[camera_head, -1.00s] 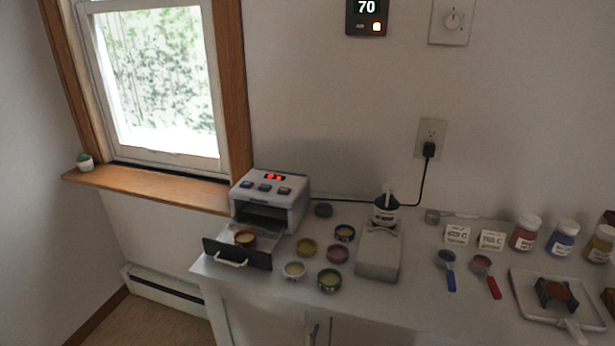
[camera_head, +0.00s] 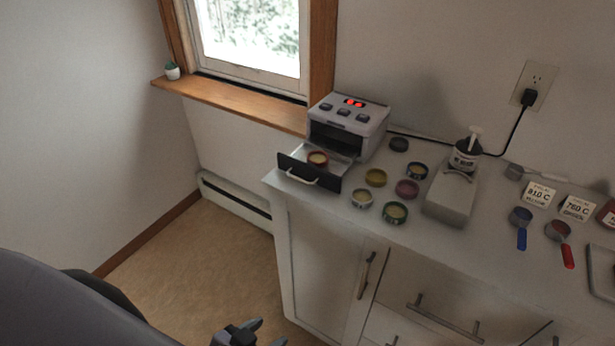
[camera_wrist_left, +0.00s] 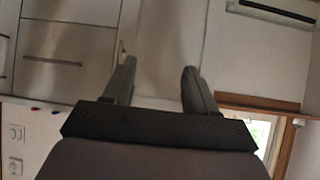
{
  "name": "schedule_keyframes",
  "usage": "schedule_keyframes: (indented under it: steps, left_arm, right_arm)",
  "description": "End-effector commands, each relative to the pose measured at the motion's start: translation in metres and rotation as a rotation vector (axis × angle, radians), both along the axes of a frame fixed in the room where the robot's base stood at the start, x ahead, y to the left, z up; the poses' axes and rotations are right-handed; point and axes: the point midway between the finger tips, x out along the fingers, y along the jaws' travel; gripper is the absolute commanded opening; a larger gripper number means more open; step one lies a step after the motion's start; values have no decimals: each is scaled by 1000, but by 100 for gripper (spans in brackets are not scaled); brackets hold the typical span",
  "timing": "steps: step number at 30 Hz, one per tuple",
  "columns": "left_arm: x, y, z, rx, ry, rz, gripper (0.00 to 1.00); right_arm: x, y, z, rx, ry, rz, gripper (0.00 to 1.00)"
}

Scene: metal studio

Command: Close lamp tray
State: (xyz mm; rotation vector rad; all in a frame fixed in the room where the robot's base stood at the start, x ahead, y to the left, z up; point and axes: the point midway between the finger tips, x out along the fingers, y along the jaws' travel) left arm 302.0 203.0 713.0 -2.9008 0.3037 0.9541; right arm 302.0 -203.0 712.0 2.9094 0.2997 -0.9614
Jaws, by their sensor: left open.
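The lamp (camera_head: 348,122) is a white box with red lit digits and several dark buttons, at the back left corner of the counter. Its tray (camera_head: 318,172) is pulled out at the front, with a dark front panel and a white handle. A red-rimmed cup (camera_head: 318,159) sits in the tray. My left gripper (camera_head: 262,330) is at the bottom of the head view, low in front of the cabinet and well apart from the tray. Its two fingers (camera_wrist_left: 160,85) are spread and empty in the left wrist view. My right gripper is not in view.
Several small cups (camera_head: 396,212) stand right of the lamp, near a grey-white stand (camera_head: 452,192). Spoons with blue (camera_head: 521,238) and red handles lie farther right. The cabinet (camera_head: 325,265) with handles is below the counter. The floor (camera_head: 190,270) at left is clear.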

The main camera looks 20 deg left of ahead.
Motion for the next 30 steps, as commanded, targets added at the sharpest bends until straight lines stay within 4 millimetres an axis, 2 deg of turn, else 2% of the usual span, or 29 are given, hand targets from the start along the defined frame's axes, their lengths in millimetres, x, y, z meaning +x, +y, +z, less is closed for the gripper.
schedule_keyframes:
  steps: [1,3,5,9,12,15,18,22,30]
  left_arm:
    - [5,4,3,32,-21,-19,40]
    - [16,14,12,123,-72,-69,17]
    - [31,26,25,254,-142,-138,0]
    - [68,54,74,665,-341,-321,0]
    - [87,67,112,950,-464,-419,0]
    - [98,73,142,1176,-552,-483,0]
    - [104,75,162,1317,-600,-516,0]
    - [108,76,170,1377,-619,-527,0]
    - [133,73,168,1374,-620,-525,0]
  right_arm:
    - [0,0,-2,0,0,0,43]
    - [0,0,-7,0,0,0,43]
    - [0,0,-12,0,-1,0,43]
    - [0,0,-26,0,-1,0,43]
    - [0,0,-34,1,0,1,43]
    - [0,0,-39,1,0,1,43]
    - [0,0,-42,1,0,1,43]
    - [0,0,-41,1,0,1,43]
    - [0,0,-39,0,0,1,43]
